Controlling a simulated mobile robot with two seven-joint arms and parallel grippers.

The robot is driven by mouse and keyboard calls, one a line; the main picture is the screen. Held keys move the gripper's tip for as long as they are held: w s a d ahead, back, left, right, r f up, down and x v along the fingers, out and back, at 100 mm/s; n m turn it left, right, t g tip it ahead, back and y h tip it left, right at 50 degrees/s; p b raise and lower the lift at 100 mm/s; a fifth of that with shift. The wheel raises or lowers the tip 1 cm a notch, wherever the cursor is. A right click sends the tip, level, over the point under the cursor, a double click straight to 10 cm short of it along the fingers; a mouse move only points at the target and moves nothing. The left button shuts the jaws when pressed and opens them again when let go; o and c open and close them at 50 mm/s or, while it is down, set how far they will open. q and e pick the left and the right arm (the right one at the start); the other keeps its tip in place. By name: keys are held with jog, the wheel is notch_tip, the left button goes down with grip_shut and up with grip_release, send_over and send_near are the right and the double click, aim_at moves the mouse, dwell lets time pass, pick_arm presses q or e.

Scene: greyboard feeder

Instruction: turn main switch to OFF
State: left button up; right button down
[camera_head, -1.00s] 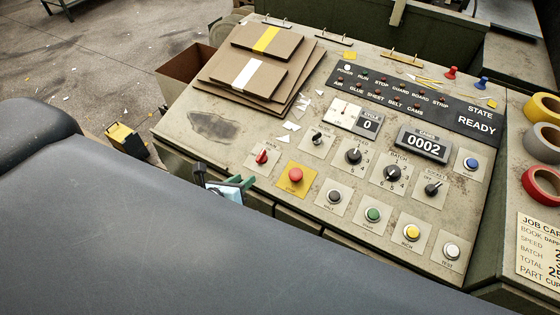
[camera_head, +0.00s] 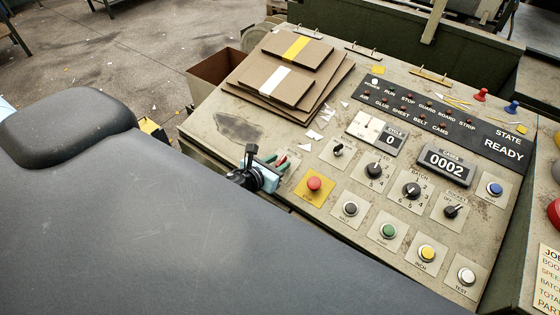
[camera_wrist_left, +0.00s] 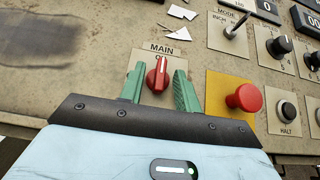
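The main switch is a red rotary knob (camera_wrist_left: 157,76) under the label MAIN, on a pale plate. Its white mark points roughly up in the left wrist view. The position lettering beside it is mostly hidden. My left gripper (camera_wrist_left: 159,70) is open, with one green finger on each side of the knob and a visible gap to each. In the head view the left gripper (camera_head: 275,164) is over the switch plate and largely covers the knob. My right gripper is not in view.
A red mushroom button (camera_head: 314,183) on a yellow plate sits just right of the switch. A mode lever (camera_head: 338,149) stands behind it. Stacked greyboards (camera_head: 285,80) lie farther back. The state display (camera_head: 503,148) reads READY.

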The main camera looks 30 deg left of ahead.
pick_arm(q)
jog(key=shift+w+d+f, duration=0.1)
jog(key=shift+w+f, duration=0.15)
jog(key=shift+w, duration=0.45)
jog(key=c, duration=0.7)
jog(key=n+y, duration=0.1)
jog(key=n, duration=0.1)
jog(key=n+y, duration=0.1)
jog(key=y, duration=0.1)
jog(key=shift+d+f+n, duration=0.1)
jog(key=shift+d+n, duration=0.1)
jog(key=shift+n, duration=0.2)
jog(key=n+g+y, duration=0.1)
jog(key=n+y, duration=0.1)
jog(key=n, duration=0.1)
jog(key=n+g+y, duration=0.1)
jog(key=n+y, duration=0.2)
jog(key=shift+d+g, duration=0.1)
jog(key=shift+g, duration=0.3)
jog(key=n+g+y, duration=0.1)
jog(key=n+g, duration=0.1)
jog(key=n, duration=0.1)
jog(key=n+g+y, duration=0.1)
jog(key=n+g, duration=0.1)
jog(key=shift+n+y, duration=0.4)
jog(key=shift+n+g+y, duration=0.3)
jog(key=shift+n+g, duration=1.5)
jog(key=shift+g, duration=0.1)
jog(key=shift+f, duration=0.1)
